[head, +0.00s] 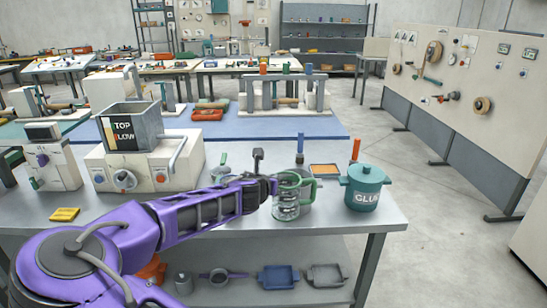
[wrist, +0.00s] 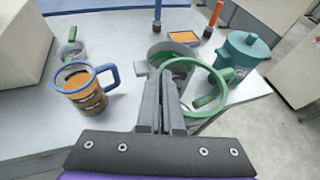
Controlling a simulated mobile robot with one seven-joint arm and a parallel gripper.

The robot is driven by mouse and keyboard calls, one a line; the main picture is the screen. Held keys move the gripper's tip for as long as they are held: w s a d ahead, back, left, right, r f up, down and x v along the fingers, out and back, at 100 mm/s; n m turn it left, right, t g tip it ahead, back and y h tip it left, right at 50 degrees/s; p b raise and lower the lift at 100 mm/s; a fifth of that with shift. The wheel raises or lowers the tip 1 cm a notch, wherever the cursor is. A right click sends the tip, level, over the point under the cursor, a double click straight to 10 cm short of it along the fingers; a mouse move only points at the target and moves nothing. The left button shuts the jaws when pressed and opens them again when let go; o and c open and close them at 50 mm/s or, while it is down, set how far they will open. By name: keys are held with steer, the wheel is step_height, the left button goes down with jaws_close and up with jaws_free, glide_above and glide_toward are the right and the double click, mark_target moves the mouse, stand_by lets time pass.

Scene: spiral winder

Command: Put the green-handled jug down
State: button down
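The green-handled jug (head: 286,208) is clear glass with a green rim and handle. In the head view it is upright at the near right part of the grey table (head: 340,216). My gripper (head: 268,186) reaches it from the left. In the wrist view the two fingers (wrist: 163,85) are close together at the green rim (wrist: 212,68) and appear closed on the jug's near side. The fingers hide much of the jug's body. I cannot tell whether its base touches the table.
A teal glue pot (head: 363,190) stands to the right. A blue-handled jug (wrist: 82,92) with orange contents stands to the left. A grey pot (wrist: 165,52) and an orange-filled tray (wrist: 184,38) are behind. The table's right edge is near.

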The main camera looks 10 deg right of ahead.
steer(key=s+a+f+n+t+y, duration=0.2)
steer(key=s+f+n+y, duration=0.3)
steer(key=s+f, duration=0.5)
steer(key=shift+s+a+n+y, duration=0.25)
steer(key=shift+a+n+y, duration=0.15)
steer(key=shift+y, duration=0.4)
steer(key=shift+a, duration=0.1)
